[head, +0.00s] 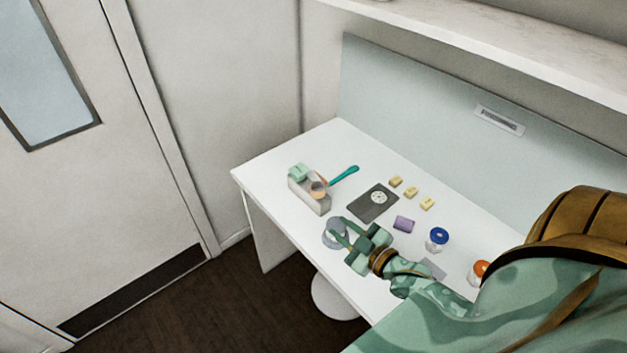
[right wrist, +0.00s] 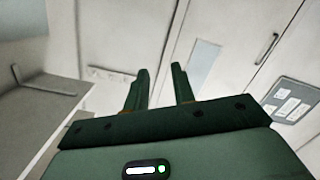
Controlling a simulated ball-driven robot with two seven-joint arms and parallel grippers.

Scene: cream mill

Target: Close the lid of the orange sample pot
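The orange sample pot (head: 481,268) stands on the white table at the right in the head view. Its orange top and a bit of pale body show; my right arm hides the rest, and I cannot tell how its lid sits. My right gripper (head: 338,228) is well to the left of the pot, above the front of the table. In the right wrist view the two fingers of the right gripper (right wrist: 161,72) stand apart with nothing between them. My left gripper is not in view.
A blue-lidded pot (head: 438,239) stands left of the orange one. A purple block (head: 404,224), several yellow blocks (head: 411,193), a dark scale (head: 366,206) and a grey holder (head: 311,196) with a teal-handled tool (head: 345,175) are on the table. A grey round thing (head: 328,241) lies by the gripper.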

